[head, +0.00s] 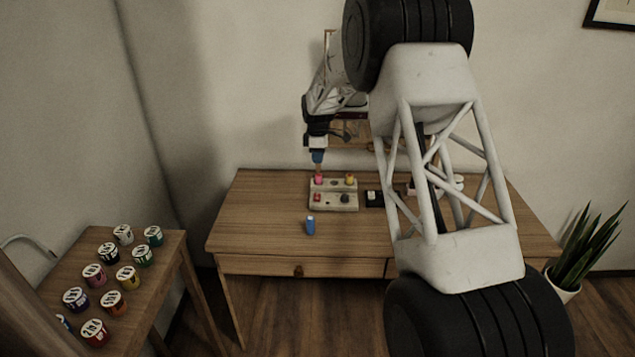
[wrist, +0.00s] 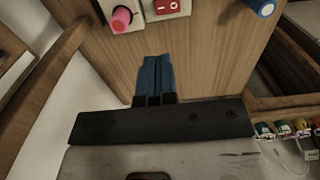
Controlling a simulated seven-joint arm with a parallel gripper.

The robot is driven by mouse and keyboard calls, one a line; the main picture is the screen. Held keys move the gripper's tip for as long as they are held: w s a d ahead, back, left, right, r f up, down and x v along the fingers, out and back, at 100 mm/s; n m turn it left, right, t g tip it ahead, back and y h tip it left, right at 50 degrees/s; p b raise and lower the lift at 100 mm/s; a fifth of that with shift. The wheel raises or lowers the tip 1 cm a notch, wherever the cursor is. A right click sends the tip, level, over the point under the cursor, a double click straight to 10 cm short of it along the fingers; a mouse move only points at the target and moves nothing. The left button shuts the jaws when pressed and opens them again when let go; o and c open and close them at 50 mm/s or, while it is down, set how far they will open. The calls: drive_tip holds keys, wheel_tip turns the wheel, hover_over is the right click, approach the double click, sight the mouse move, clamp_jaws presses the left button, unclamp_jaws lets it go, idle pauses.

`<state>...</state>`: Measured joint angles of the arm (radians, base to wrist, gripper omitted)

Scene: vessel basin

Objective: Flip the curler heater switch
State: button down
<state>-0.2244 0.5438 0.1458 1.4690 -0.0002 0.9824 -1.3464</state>
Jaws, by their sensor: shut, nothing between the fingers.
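The curler heater is a pale block (head: 333,208) on the desk. A pink curler (head: 319,180) stands at its back left and a yellow one (head: 350,179) at its back right. Its red switch (head: 318,197) is at the front left; the wrist view shows the red switch (wrist: 166,5) with white marks, cut by the top edge, beside the pink curler (wrist: 121,19). My gripper (head: 318,168) has blue fingers and hangs over the heater's back left, near the pink curler. In the wrist view my gripper (wrist: 153,57) is shut and empty, its tips apart from the switch. The switch's tilt is unclear.
A blue curler (head: 310,226) stands on the desk (head: 260,212) in front of the heater. A black and white item (head: 374,198) is right of the heater. A side table (head: 150,270) with several labelled jars stands at left. My arm hides the desk's right part.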

sight(317, 197)
drive_tip(key=shift+f, duration=0.15)
wheel_tip(317, 197, down, 14)
drive_tip(key=shift+r, duration=0.2)
idle(0.5)
drive_tip(key=shift+f, duration=0.2)
drive_tip(key=shift+s, duration=0.15)
idle(0.4)
drive_tip(key=shift+s, duration=0.15)
drive_tip(key=shift+s+r, duration=0.3)
drive_tip(key=shift+s, duration=0.1)
drive_tip(key=shift+r, duration=0.1)
idle(0.3)
wheel_tip(317, 197, up, 14)
idle(0.7)
